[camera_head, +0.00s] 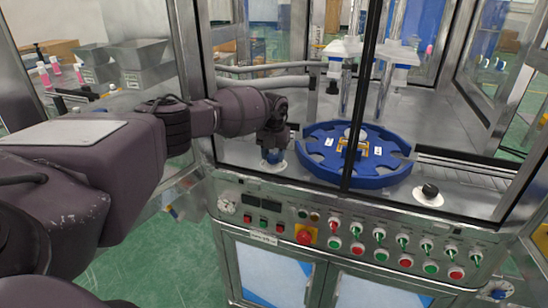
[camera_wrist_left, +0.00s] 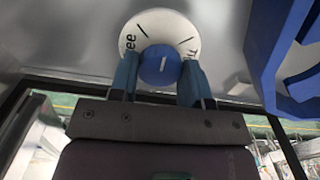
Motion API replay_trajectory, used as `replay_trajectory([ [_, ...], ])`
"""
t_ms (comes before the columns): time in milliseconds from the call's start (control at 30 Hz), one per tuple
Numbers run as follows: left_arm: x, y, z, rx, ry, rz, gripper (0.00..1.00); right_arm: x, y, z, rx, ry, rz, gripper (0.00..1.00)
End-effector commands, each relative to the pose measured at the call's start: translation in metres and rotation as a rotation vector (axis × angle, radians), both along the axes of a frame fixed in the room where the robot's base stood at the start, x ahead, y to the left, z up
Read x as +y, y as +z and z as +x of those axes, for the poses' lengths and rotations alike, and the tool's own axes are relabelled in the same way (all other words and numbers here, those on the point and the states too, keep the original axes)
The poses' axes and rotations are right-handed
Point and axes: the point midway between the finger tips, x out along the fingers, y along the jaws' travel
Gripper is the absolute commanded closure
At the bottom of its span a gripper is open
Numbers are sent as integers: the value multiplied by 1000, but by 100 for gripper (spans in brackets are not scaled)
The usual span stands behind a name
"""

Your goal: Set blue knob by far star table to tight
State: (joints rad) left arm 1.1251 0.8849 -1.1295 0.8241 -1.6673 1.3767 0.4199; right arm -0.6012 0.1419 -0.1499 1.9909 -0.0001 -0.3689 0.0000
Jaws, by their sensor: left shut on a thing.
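The blue knob (camera_wrist_left: 160,68) sits on a round white dial (camera_wrist_left: 160,22) with black marks and partly hidden lettering; "ee" is readable at the left. The knob's white line stands about upright in the left wrist view, between two black marks. My left gripper (camera_wrist_left: 160,85) has one blue-padded finger on each side of the knob and is shut on it. In the head view the left gripper (camera_head: 272,148) is over the knob (camera_head: 272,157), left of the blue star table (camera_head: 350,178). My right gripper is not in view.
A black knob (camera_head: 430,190) on a white dial stands right of the star table. The panel below holds buttons, switches and a red emergency stop (camera_head: 305,234). Grey hoppers (camera_head: 140,60) stand at the left.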

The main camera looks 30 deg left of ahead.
Motion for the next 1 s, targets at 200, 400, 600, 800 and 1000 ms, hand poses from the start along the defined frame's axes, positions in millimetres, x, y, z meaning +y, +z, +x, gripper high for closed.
replay_trajectory([
  [200,1,-2,1,-1,-206,0,80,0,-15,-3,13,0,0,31],
  [400,1,-2,0,0,-394,1,80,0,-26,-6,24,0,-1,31],
  [600,0,-1,1,0,-568,1,80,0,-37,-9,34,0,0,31],
  [800,1,-1,0,0,-703,1,80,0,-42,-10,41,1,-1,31],
  [1000,0,0,1,-1,-793,0,80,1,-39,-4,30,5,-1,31],
])
